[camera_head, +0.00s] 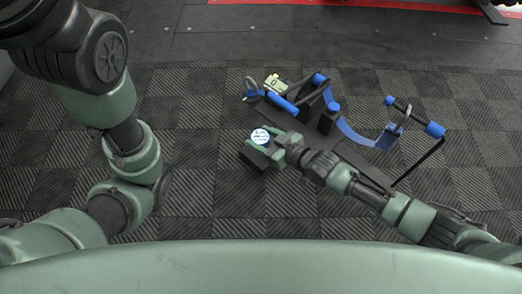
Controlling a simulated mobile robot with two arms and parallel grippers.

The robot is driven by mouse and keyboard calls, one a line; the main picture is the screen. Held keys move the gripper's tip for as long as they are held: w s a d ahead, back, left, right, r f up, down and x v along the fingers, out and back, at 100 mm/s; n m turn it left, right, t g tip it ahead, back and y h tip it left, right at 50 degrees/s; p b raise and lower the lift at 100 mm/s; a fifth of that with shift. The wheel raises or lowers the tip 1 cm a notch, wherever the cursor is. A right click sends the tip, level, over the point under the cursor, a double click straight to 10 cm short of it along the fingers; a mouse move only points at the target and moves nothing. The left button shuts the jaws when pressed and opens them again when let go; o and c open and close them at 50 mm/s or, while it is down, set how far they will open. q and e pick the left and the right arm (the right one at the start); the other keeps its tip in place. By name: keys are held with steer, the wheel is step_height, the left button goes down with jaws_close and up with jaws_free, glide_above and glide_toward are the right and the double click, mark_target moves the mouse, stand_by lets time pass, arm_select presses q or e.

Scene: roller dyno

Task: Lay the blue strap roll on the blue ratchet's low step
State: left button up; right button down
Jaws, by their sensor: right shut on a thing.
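My right gripper (257,151) is shut on a small round thing with a white, blue-marked face, which I take to be the blue strap roll (260,136). The roll shows at the fingertips, above the dark floor. Just beyond it is a black and blue device that looks like the blue ratchet, with a black upright body (313,103), blue rollers and a blue strap (358,134) curving right. A low dark flat part (272,116) lies at its left, near the roll; I cannot tell whether this is the low step. My left gripper is out of view.
A small pale green box (275,84) sits behind the device's left end. A black bar with a blue cylinder (434,130) stands at the right, near my right arm. The tiled floor (205,130) left of the gripper is clear.

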step_height(320, 180, down, 5)
steer(key=b, duration=0.3)
steer(key=shift+w+a+r, duration=0.1)
steer(key=shift+r, duration=0.25)
steer(key=c, duration=0.5)
jaws_free()
steer(key=shift+f, duration=0.2)
